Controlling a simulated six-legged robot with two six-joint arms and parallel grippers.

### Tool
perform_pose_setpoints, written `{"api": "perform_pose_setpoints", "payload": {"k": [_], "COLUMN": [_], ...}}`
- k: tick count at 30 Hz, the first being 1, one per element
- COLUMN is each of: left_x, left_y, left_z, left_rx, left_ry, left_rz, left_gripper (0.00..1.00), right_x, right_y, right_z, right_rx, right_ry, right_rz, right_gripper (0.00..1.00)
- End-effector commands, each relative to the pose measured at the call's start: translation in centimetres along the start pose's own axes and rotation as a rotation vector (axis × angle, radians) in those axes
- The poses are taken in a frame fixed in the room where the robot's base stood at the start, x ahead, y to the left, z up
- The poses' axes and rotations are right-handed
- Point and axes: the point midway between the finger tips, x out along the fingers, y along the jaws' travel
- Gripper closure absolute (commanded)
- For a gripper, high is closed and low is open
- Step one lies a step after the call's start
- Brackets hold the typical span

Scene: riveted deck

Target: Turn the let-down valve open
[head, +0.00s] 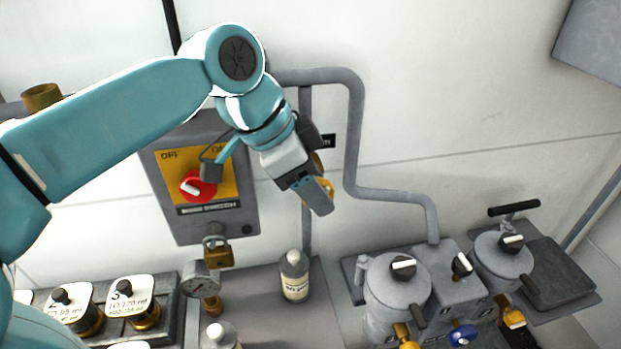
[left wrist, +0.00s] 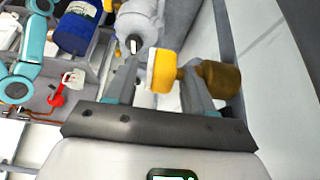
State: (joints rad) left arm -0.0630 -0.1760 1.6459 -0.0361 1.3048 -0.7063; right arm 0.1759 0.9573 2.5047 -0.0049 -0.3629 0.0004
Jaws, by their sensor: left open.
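The let-down valve seems to be the yellow handle (left wrist: 162,71) on a brass body (left wrist: 219,79) in the left wrist view. In the head view only small yellow parts of it (head: 327,188) show, mostly hidden behind my gripper, beside a grey wall pipe. My left gripper (head: 318,200) is open there, pointing down and to the right. In the left wrist view its two fingers (left wrist: 160,85) stand either side of the yellow handle, with a gap on the left. I cannot tell whether either finger touches it. My right gripper is not in view.
A switch box (head: 215,222) with a red knob (head: 198,187) and a brass padlock (head: 218,251) is on the wall at left. Below are a gauge (head: 201,284), a bottle (head: 294,276) and grey vessels (head: 398,288). A bent pipe (head: 354,130) runs close to the gripper's right.

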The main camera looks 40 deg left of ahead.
Motion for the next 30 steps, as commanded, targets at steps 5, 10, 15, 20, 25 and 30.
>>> {"api": "perform_pose_setpoints", "payload": {"k": [5,10,15,20,25,30], "left_x": [-1.6,-5.8,-10.5,-13.9,-16.0,-16.4], "left_y": [-0.1,-0.1,-0.1,0.0,0.0,0.0], "left_z": [-0.1,-0.1,-0.1,-0.1,0.1,0.1], "left_rx": [0.000,-0.001,-0.001,-0.001,-0.001,0.000], "left_ry": [0.004,0.006,0.004,0.002,0.001,0.000], "left_rz": [-0.003,-0.004,-0.004,-0.002,-0.001,0.000], "left_gripper": [0.47,0.47,0.47,0.47,0.47,0.47], "right_x": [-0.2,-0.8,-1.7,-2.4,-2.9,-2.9], "right_y": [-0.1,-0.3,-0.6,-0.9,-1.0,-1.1], "right_z": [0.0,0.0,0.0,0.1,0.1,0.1], "right_rx": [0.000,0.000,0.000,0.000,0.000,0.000], "right_ry": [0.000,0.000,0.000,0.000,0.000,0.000], "right_rz": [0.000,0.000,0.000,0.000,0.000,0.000], "right_gripper": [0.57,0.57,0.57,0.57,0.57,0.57]}}
